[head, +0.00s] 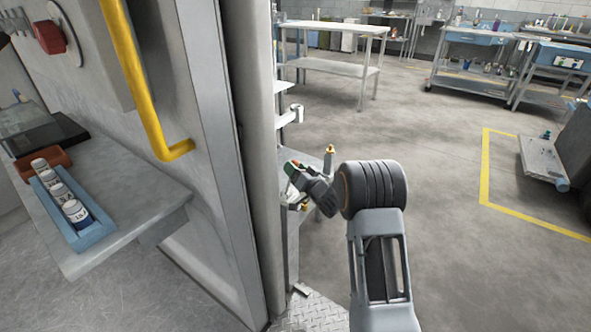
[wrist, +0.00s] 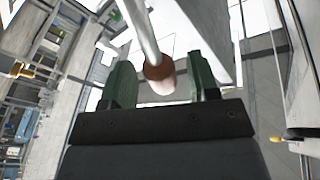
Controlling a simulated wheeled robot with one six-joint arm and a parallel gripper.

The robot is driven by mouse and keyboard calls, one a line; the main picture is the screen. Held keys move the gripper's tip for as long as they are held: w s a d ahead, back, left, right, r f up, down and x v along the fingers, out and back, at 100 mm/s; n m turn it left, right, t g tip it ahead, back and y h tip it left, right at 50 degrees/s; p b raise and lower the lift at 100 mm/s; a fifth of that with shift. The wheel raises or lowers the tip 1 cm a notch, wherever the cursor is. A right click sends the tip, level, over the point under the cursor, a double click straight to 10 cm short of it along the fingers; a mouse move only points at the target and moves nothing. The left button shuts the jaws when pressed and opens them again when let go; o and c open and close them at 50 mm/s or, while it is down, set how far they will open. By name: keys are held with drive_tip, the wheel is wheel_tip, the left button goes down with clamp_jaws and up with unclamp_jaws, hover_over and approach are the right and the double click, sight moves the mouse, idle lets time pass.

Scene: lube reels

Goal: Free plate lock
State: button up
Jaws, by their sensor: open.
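My gripper (head: 296,172) is beside the grey upright post in the head view, its jaws pointing left. In the wrist view my gripper (wrist: 162,72) is open, with one dark green finger on each side. A pale metal rod (wrist: 139,28) with a red-brown collar (wrist: 158,71) and a pinkish end reaches between the fingers, with gaps visible on both sides. I cannot tell whether this rod is the plate lock. A brass-tipped peg (head: 330,155) stands just behind my gripper. The gripper and the post partly hide the fixture there.
The grey post (head: 253,130) and a panel with a yellow handle (head: 136,85) stand left of my arm. A shelf (head: 130,203) holds bottles in a blue tray (head: 85,232). A bare metal table (head: 335,69) stands behind.

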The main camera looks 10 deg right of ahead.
drive_tip(key=p+v, duration=0.2)
drive_tip(key=v, duration=1.2)
drive_tip(key=shift+w+r, duration=0.15)
drive_tip(key=shift+r, duration=0.05)
